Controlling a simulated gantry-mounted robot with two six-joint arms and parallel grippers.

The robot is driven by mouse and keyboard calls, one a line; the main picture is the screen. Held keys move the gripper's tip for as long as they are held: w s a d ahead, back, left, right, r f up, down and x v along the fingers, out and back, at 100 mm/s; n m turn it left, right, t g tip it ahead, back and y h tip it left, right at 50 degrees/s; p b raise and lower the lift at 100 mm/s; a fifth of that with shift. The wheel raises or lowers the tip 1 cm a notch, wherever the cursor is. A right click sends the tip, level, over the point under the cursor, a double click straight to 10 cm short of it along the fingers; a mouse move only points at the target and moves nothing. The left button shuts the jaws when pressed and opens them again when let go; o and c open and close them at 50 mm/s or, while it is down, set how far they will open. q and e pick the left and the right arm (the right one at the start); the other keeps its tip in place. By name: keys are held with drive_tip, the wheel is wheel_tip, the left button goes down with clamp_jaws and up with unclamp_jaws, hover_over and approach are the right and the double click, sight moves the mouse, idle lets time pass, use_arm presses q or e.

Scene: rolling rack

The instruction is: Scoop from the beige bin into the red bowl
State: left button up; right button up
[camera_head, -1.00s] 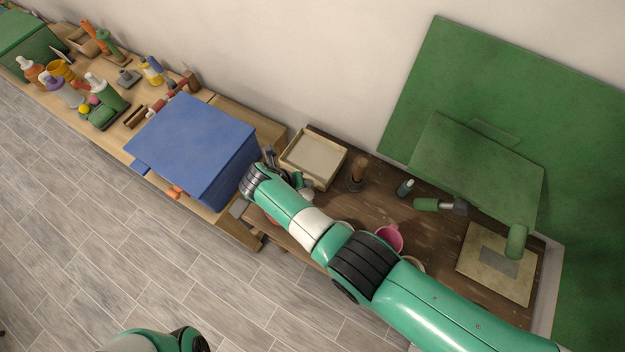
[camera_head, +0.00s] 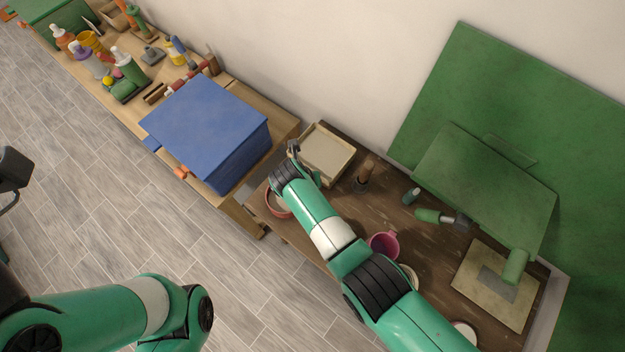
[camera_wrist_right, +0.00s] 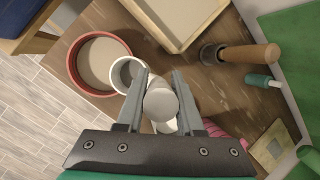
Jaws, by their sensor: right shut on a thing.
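The beige bin (camera_head: 348,165) stands at the wall side of the dark wooden table; its near part also shows at the top of the right wrist view (camera_wrist_right: 178,47). The red bowl (camera_head: 272,207) is at the table's left end, partly behind my right arm; the right wrist view shows its rim and pale inside (camera_wrist_right: 100,62). My right gripper (camera_wrist_right: 160,92) is shut on a whitish rounded thing that looks like the scoop (camera_wrist_right: 161,102). A white round cup shape (camera_wrist_right: 128,73) shows just ahead, overlapping the bowl's rim; I cannot tell whether it belongs to the scoop. My left gripper is out of view.
A blue box (camera_head: 205,130) is to the left. A dark object (camera_head: 14,168) is cut off at the left edge.

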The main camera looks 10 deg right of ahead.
clamp_jaws()
drive_tip(key=shift+r, duration=3.55)
drive_tip(key=m, duration=0.4)
drive_tip(key=shift+m+t+y, duration=0.3)
drive_tip(key=shift+m, duration=0.9)
